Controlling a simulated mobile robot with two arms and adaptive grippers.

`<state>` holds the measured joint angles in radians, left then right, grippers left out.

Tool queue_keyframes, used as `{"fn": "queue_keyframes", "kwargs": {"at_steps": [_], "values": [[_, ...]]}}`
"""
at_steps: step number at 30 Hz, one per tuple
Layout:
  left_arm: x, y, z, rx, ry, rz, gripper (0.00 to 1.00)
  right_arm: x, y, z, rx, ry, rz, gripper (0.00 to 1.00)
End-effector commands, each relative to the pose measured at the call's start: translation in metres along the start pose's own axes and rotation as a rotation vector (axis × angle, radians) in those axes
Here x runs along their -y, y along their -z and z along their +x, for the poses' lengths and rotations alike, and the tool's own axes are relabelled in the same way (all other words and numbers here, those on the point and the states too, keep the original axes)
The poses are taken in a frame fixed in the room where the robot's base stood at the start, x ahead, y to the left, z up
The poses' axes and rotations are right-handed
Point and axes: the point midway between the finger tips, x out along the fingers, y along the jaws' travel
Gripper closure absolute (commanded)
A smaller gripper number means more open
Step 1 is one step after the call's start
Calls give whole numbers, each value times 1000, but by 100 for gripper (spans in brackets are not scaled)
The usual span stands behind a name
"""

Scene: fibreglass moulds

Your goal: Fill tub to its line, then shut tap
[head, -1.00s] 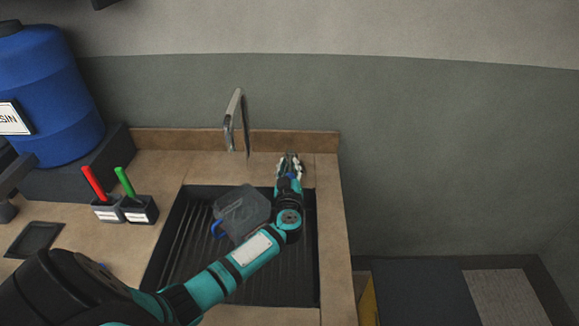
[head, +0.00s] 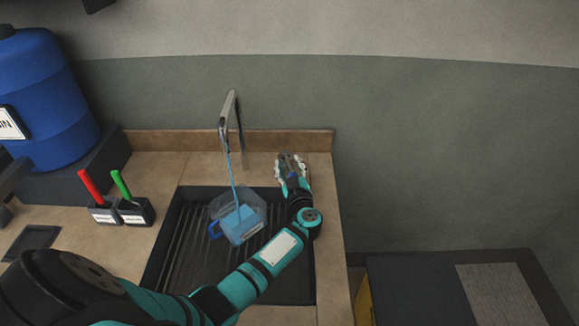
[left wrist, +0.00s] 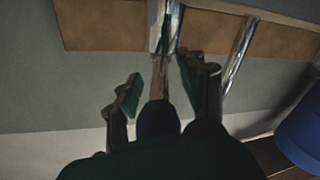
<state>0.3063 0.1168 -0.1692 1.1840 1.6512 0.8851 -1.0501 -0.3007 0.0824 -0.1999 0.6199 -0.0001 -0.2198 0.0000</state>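The clear tub (head: 256,203) with a blue handle stands in the dark ribbed sink. A thin blue stream runs from the tap's chrome spout (head: 231,106) into it. Blue water (head: 240,224) lies in the tub; I cannot make out its line or the exact level. My left gripper (head: 291,160) is at the back right of the sink, its fingers spread. In the left wrist view, the fingers (left wrist: 160,88) stand apart, with a chrome upright part (left wrist: 166,28), apparently the tap's lever, ahead between them. The spout (left wrist: 240,55) shows beside it. My right gripper is not in view.
A blue drum (head: 45,100) stands on a dark block at the left. Red (head: 90,187) and green (head: 121,184) sticks stand in small dark holders left of the sink (head: 170,245). A low backsplash (head: 290,141) runs behind the tap.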

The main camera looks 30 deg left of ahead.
Motion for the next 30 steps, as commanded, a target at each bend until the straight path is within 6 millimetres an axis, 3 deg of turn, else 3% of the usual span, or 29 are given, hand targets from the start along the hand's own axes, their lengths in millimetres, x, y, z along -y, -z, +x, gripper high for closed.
{"fn": "queue_keyframes", "kwargs": {"at_steps": [7,19,30], "values": [[0,-1,-9,2,0,-1,59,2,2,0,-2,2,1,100],[0,-1,-69,2,0,-1,59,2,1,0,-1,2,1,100],[0,0,-75,0,0,0,60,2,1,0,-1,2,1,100]]}}
